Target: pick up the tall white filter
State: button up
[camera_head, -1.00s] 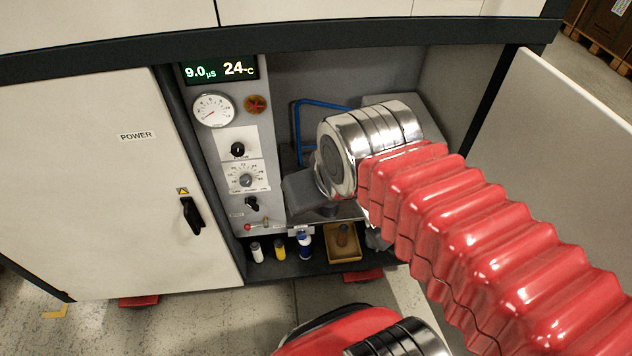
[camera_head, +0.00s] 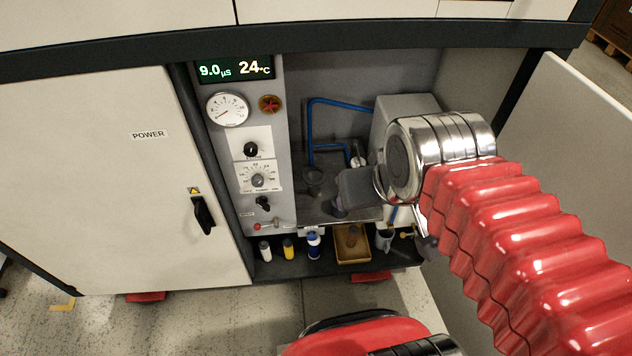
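I cannot make out with certainty which thing is the tall white filter. A small white bottle with a dark cap (camera_head: 265,251) stands upright on the low shelf. Beside it are a yellow bottle (camera_head: 288,249) and a white-and-blue bottle (camera_head: 313,246). A small white fitting (camera_head: 357,156) shows inside the cabinet, partly hidden. My gripper (camera_head: 350,188) appears as a dark grey shape at the end of my arm, inside the open cabinet above the low shelf. My wrist hides most of it, and its fingers cannot be made out.
A yellow tray (camera_head: 342,256) and a grey jug (camera_head: 385,240) stand right of the bottles. A light grey box (camera_head: 400,108) and blue pipe (camera_head: 322,101) are behind my arm. The control panel (camera_head: 245,215) borders the opening left; the open door (camera_head: 585,150) stands right.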

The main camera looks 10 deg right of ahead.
aim_at(263, 244)
jog(key=k, duration=1.35)
jog(key=u, duration=0.6)
jog(key=i, duration=0.85)
jog(key=u, duration=0.65)
jog(key=i, duration=1.05)
jog(key=z, duration=0.25)
